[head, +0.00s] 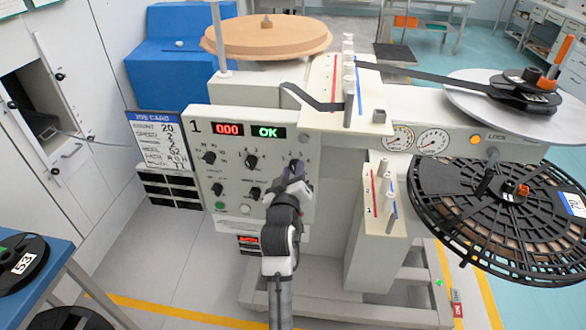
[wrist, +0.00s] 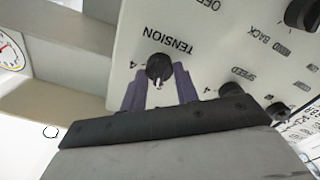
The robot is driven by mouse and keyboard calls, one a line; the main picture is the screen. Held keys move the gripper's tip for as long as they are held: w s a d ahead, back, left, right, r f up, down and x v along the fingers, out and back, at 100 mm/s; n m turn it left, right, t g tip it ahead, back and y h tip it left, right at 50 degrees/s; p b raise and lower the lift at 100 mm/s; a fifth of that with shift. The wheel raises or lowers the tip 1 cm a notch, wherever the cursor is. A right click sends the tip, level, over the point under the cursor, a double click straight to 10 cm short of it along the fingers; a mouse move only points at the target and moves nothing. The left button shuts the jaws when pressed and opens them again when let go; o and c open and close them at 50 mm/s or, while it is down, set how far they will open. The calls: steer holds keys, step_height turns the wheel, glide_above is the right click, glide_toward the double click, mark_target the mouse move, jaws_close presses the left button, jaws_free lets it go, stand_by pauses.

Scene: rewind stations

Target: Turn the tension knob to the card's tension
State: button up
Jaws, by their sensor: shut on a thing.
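The tension knob (wrist: 159,66) is a small black dial under the word TENSION on the cream panel (wrist: 215,45) in the wrist view. My gripper (wrist: 160,75) has its purple fingers on both sides of the knob and is shut on it. A pale mark shows on the knob's lower side in that view; I cannot tell which number it points to. In the head view my gripper (head: 294,170) covers most of the knob at the panel's right. The blue-headed job card (head: 158,142) stands left of the panel; its tension line is too blurred to read surely.
Other black knobs (head: 251,161) sit left of my gripper on the panel. The display (head: 228,129) reads 000 beside a green OK. A post with coloured scales (head: 380,195) stands to the right. A black reel (head: 500,205) hangs farther right.

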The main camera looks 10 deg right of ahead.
steer(key=shift+r+n+p, duration=0.2)
steer(key=shift+n+p, duration=0.15)
steer(key=shift+n, duration=0.45)
steer(key=o, duration=1)
steer(key=shift+f, duration=0.15)
steer(key=shift+b+v, duration=1.25)
steer(key=shift+v, duration=5.65)
